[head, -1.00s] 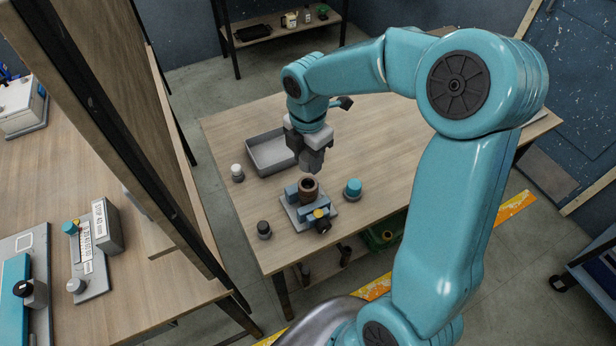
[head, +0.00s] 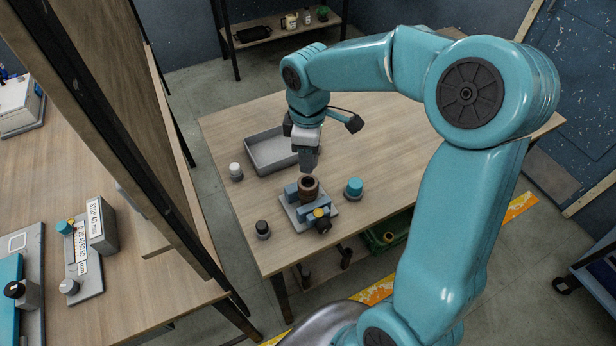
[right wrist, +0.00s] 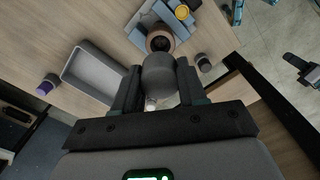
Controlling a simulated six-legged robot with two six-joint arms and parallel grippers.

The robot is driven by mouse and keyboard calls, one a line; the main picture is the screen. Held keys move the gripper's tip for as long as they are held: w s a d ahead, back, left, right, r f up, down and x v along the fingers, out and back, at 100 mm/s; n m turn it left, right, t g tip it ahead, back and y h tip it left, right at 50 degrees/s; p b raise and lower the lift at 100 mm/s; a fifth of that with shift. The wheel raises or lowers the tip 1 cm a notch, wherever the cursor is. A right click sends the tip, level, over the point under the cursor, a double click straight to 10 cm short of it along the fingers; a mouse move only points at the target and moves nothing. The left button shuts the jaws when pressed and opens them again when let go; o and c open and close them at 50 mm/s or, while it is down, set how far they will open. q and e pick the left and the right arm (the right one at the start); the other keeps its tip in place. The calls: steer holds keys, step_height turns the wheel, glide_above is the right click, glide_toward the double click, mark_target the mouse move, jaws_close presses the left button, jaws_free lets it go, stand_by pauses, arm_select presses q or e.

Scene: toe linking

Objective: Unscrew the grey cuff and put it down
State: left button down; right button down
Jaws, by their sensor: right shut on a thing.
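My right gripper (head: 308,165) points down just above and behind a brown ring-shaped part (head: 308,189) in the head view. In the right wrist view its fingers (right wrist: 160,92) are shut on a rounded grey piece, the grey cuff (right wrist: 159,73). The brown part (right wrist: 160,40) shows just beyond the cuff, its dark opening visible. It stands upright in a grey and blue fixture (head: 291,211) with a yellow knob (head: 319,213). In the head view the fingers hide the cuff, and I cannot tell whether it touches the brown part. My left gripper is not in view.
A grey tray (head: 251,161) lies behind and left of the fixture. Small capped cylinders stand around it: teal (head: 353,187), black (head: 263,229) and white (head: 236,170). The table is clear to the right. A dark post (head: 130,150) rises at the left.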

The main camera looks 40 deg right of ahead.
steer(key=m+b, duration=0.1)
steer(key=m, duration=0.4)
steer(key=shift+f, duration=0.1)
steer(key=m, duration=0.3)
steer(key=shift+b, duration=0.4)
steer(key=shift+m, duration=0.8)
steer(key=shift+s+a, duration=0.3)
steer(key=shift+s, duration=0.05)
steer(key=s+a+b, duration=0.2)
steer(key=s+a, duration=0.5)
steer(key=s, duration=0.1)
steer(key=shift+s+b, duration=0.3)
steer(key=shift+b, duration=0.1)
steer(key=shift+a, duration=0.15)
